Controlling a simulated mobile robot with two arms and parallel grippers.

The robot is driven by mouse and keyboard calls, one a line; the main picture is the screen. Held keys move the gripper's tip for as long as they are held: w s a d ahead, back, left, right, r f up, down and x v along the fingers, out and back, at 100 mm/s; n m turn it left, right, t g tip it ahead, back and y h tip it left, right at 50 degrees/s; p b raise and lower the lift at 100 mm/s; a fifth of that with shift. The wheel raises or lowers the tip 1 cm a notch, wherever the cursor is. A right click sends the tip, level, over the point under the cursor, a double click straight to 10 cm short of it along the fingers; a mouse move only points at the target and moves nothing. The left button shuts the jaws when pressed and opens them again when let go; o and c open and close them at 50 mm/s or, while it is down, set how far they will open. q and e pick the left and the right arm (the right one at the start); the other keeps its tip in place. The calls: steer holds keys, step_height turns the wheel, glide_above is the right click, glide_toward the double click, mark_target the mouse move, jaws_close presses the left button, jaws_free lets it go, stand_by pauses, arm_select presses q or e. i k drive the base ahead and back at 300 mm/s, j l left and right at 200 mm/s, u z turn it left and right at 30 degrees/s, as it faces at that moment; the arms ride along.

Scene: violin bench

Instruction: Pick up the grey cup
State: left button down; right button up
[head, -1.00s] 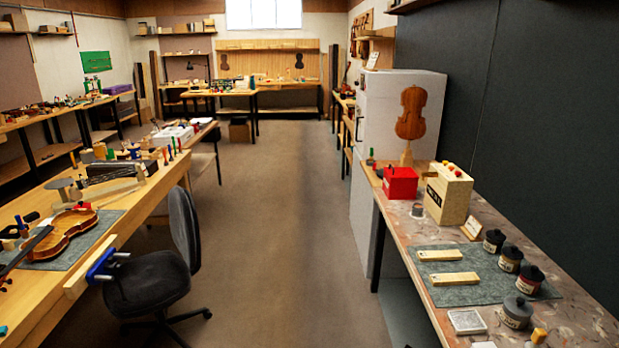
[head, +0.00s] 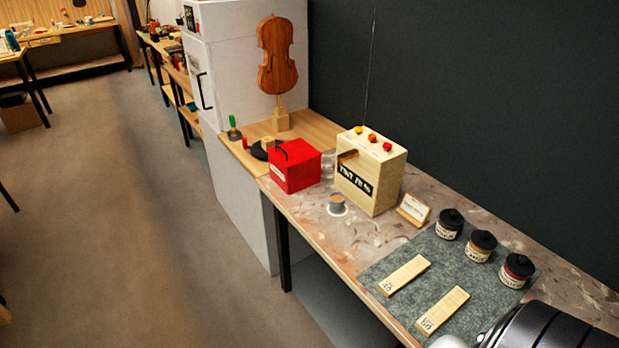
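A small grey cup (head: 337,204) with brownish contents or inside stands upright on the bench, left of the wooden box with coloured buttons and in front of the red box. A white ring or patch shows around its base. Nothing touches the cup from above. Neither of my grippers is in view. A dark, rounded part that looks like my own arm shows at the bottom right corner and hides that end of the bench.
A red box (head: 295,168) and a wooden box with buttons (head: 370,172) stand behind the cup. A small card (head: 414,210) leans nearby. A grey mat (head: 408,305) holds two wooden strips and several dark-lidded jars. Open floor (head: 130,220) lies left of the bench.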

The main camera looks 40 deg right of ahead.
mark_target(335, 199)
steer(key=i, duration=2.35)
steer(key=i+z, duration=0.45)
steer(key=i+j+z, duration=0.2)
steer(key=i+z, duration=0.15)
steer(key=z, duration=0.15)
steer(key=i+j+z, duration=0.45)
steer(key=l+z, duration=0.15)
steer(key=z, duration=1.6)
steer(key=k+l, duration=0.05)
